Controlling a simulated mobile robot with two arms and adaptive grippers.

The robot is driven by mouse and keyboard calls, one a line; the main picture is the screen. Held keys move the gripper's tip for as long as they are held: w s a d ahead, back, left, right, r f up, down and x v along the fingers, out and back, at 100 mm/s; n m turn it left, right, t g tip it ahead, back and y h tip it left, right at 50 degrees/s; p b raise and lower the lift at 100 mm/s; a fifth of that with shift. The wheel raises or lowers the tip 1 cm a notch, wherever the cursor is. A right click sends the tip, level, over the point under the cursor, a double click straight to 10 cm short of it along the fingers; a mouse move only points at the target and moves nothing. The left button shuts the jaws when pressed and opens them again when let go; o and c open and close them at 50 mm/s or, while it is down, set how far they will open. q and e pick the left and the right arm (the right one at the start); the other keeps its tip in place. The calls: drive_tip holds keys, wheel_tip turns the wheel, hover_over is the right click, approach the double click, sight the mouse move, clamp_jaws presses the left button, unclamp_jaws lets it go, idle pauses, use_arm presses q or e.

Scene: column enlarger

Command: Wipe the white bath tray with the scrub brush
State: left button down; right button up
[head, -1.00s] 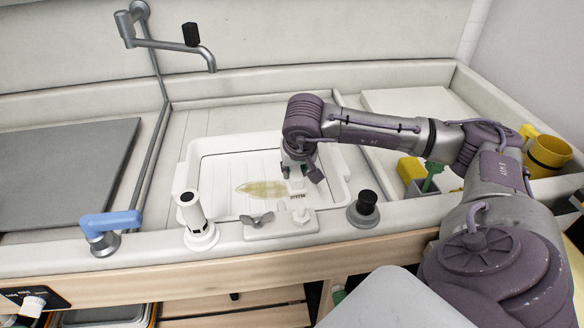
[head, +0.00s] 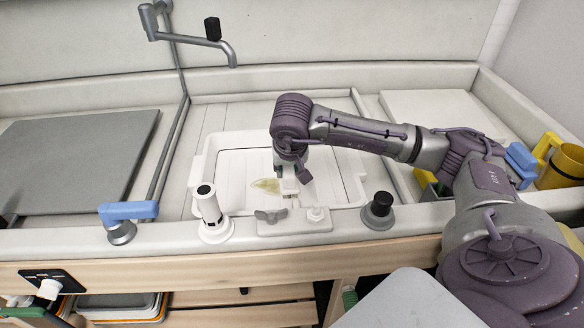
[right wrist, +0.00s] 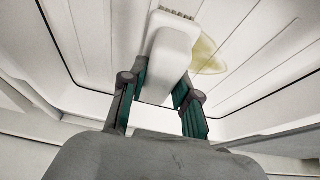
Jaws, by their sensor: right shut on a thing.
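The white bath tray (head: 200,170) sits in the counter recess, with a yellowish stain (head: 265,186) on its ribbed floor. My right gripper (head: 289,178) is over the tray floor, just right of the visible stain. In the right wrist view its fingers (right wrist: 160,84) are shut on the white scrub brush (right wrist: 170,48), and the bristles show at its far end. The stain (right wrist: 208,55) lies beside the brush, partly hidden by it. The brush is low at the floor; I cannot tell whether the bristles touch. My left gripper is not in view.
A white post (head: 209,207), a clamp plate with a wing nut (head: 271,215) and a black knob (head: 380,205) stand along the tray's front edge. A blue-handled tap (head: 128,211) is at left. A yellow mug (head: 563,165) is at far right.

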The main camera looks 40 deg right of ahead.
drive_tip(key=shift+w+a, duration=0.45)
drive_tip(key=shift+a, duration=0.3)
drive_tip(key=shift+w+a, duration=0.5)
drive_tip(key=shift+a, duration=0.25)
drive_tip(key=shift+w+a, duration=0.45)
drive_tip(key=shift+a, duration=0.3)
drive_tip(key=shift+w+a+b, duration=0.15)
drive_tip(key=shift+w+a, duration=0.3)
drive_tip(key=shift+a, duration=0.3)
drive_tip(key=shift+w+a+b, duration=0.15)
drive_tip(key=shift+w+a, duration=0.35)
drive_tip(key=shift+a, duration=0.2)
drive_tip(key=shift+w+a+b, duration=0.15)
drive_tip(key=shift+w+a, duration=0.3)
drive_tip(key=shift+a, duration=0.3)
wheel_tip(320, 180, up, 7)
drive_tip(key=p, duration=0.4)
